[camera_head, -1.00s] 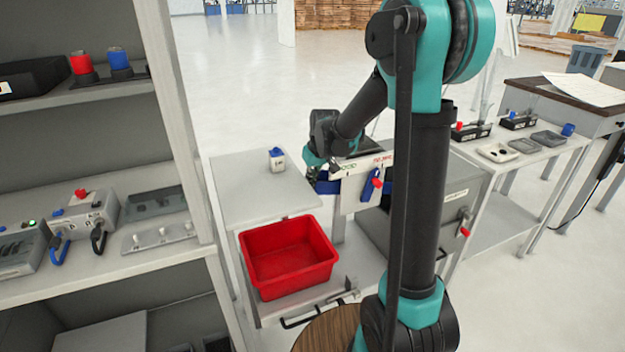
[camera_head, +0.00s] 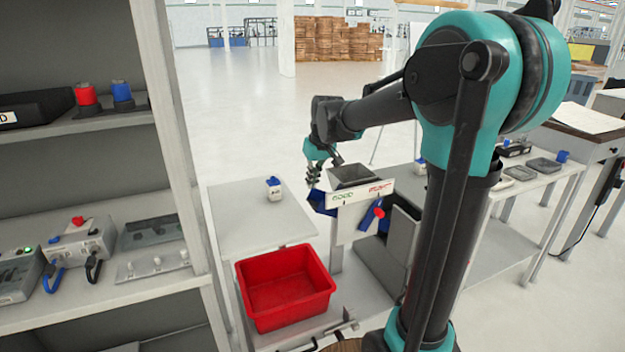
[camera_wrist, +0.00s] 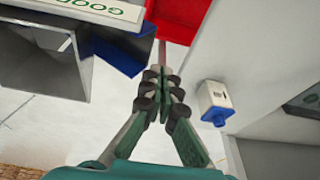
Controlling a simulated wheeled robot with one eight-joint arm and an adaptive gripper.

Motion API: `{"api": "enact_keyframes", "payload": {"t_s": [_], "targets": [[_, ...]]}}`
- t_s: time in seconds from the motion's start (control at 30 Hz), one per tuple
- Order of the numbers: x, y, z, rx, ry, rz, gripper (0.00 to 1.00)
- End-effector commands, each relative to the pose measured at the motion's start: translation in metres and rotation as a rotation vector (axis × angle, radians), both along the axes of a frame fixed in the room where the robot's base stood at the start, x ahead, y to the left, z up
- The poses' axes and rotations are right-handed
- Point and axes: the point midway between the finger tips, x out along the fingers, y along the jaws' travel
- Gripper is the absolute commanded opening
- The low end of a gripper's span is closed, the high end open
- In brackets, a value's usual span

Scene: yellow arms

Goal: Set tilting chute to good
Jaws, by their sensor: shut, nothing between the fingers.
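The tilting chute stands on the bench. It has a grey hopper (camera_head: 352,176) on top and a white sign (camera_head: 358,193) with green "GOOD" at left and red text at right. Below the sign is a blue piece with a red knob (camera_head: 379,212). A blue chute end (camera_head: 322,205) sticks out at the left, above the red bin's side. My gripper (camera_head: 313,181) is left of the hopper, near that blue end. In the wrist view, my gripper (camera_wrist: 160,88) is shut and empty, with the blue chute part (camera_wrist: 120,52) beside it; contact cannot be told.
A red bin (camera_head: 262,318) sits below left of the chute. A small white container with a blue top (camera_head: 274,188) stands on the bench top (camera_head: 235,225). A shelf unit (camera_head: 170,130) with control boxes is at left. Another table with trays is at right.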

Motion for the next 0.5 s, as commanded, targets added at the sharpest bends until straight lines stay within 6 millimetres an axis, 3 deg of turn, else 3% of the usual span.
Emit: {"api": "enact_keyframes", "payload": {"t_s": [0.5], "targets": [[-0.0019,-0.0017,0.0090,0.003,0.001,-0.001,0.00]]}}
